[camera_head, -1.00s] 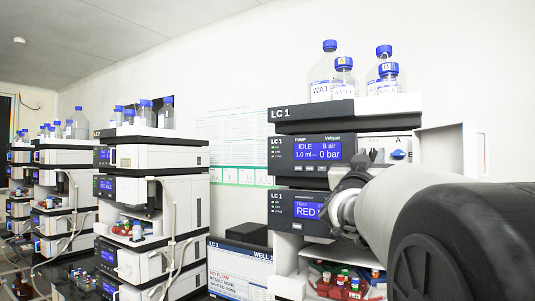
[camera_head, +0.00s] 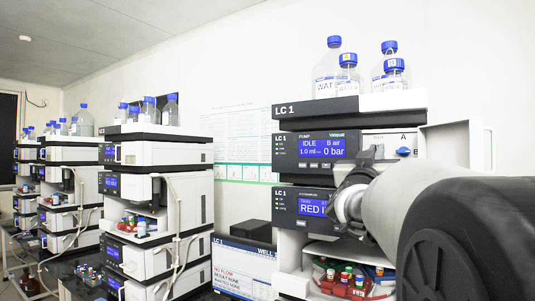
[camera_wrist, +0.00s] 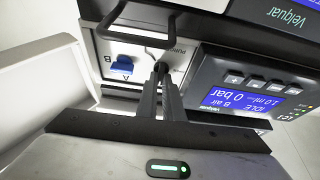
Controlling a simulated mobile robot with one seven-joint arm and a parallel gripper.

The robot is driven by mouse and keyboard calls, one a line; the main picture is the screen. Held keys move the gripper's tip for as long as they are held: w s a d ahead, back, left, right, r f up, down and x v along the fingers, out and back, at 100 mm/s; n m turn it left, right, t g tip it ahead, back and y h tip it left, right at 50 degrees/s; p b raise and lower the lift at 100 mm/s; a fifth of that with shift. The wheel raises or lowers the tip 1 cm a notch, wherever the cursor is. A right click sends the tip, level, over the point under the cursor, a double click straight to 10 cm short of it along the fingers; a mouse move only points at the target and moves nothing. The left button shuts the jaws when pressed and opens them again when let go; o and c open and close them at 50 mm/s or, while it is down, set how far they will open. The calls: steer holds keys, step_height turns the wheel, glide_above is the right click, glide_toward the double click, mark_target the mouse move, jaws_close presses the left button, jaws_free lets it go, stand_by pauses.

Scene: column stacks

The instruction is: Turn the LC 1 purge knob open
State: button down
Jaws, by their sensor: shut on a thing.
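The LC 1 pump module (camera_head: 310,147) carries a lit blue screen reading IDLE and 0 bar. Beside the screen is a light panel with a blue A/B knob (camera_head: 403,152), which also shows in the wrist view (camera_wrist: 122,67). My gripper (camera_wrist: 161,70) reaches up to this panel next to the word PURGE, left of the screen in the wrist view. Its dark fingers are close together, shut at the purge knob, which their tips mostly hide. The knob's turn angle cannot be made out. In the head view my arm covers the lower right of the stack.
An open white door (camera_head: 455,140) stands right of the panel. Blue-capped bottles (camera_head: 347,75) stand on top of LC 1. Below is a tray with red-racked vials (camera_head: 345,282). Other stacks (camera_head: 150,190) stand at left.

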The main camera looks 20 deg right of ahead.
steer(key=shift+n, duration=0.3)
steer(key=n+t+y, duration=0.1)
steer(key=n, duration=0.2)
steer(key=n+t+y+b, duration=0.1)
steer(key=n+y, duration=0.1)
steer(key=n, duration=0.1)
steer(key=n+y, duration=0.1)
steer(key=n, duration=0.2)
steer(key=shift+s+d+t+b, duration=0.1)
steer(key=shift+s+t+b, duration=0.05)
steer(key=shift+t+b, duration=0.25)
steer(key=n+y, duration=0.2)
steer(key=n, duration=0.3)
steer(key=shift+r, duration=0.2)
steer(key=n+y+p, duration=0.1)
steer(key=n+p, duration=0.2)
steer(key=p, duration=0.1)
steer(key=shift+r+n+y+p, duration=0.3)
steer(key=shift+n+y+p, duration=0.05)
steer(key=shift+n+y, duration=0.05)
steer(key=n+p, duration=0.2)
steer(key=p, duration=0.1)
steer(key=shift+g+y, duration=0.4)
steer(key=shift+f+n+g+p, duration=0.2)
steer(key=shift+n+g+p, duration=0.1)
steer(key=shift+n+p, duration=0.65)
steer(key=shift+f, duration=0.1)
